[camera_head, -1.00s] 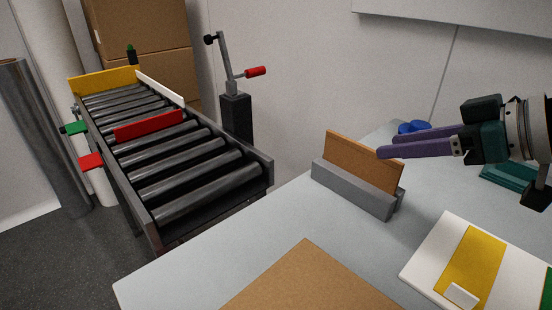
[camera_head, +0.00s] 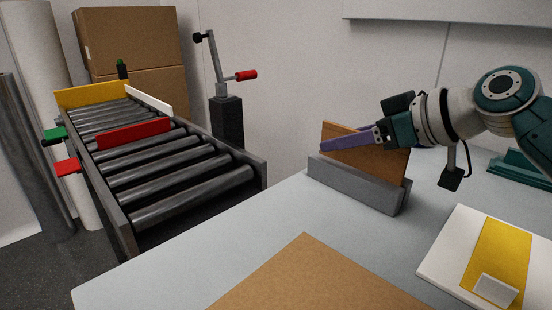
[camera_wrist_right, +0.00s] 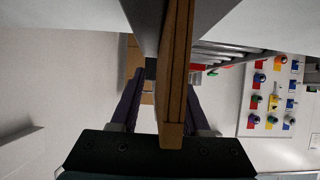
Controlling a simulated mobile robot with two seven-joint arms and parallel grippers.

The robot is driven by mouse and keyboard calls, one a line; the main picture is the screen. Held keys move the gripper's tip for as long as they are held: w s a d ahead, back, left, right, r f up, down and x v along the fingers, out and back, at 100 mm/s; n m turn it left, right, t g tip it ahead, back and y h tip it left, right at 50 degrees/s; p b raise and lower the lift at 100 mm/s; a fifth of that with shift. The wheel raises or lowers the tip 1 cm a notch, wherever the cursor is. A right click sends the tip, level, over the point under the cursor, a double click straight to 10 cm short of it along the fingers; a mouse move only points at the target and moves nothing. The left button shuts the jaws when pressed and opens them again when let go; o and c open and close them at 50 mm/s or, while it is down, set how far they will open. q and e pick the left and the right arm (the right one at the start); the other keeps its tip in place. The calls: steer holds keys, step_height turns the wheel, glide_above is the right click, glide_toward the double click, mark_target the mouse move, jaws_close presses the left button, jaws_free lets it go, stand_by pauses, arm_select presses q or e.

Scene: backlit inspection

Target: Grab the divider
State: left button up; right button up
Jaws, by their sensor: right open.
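The divider (camera_head: 375,158), an orange-brown upright board, stands in a slotted grey holder (camera_head: 355,184) on the table. In the right wrist view, the divider (camera_wrist_right: 175,75) runs edge-on between the two open fingers of the gripper (camera_wrist_right: 163,90), with a gap on the left side. The gap on the right side looks narrower, and I cannot tell whether that finger touches. My left gripper is not in view.
A brown sheet (camera_head: 310,280) lies at the table's front. A white panel with a yellow stripe (camera_head: 455,245) lies at right. A roller conveyor (camera_head: 165,170) with a red plate (camera_head: 133,134) stands left of the table. Bare table lies around the holder.

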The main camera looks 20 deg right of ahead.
jaws_close()
steer(key=shift+r, duration=0.1)
stand_by(0.5)
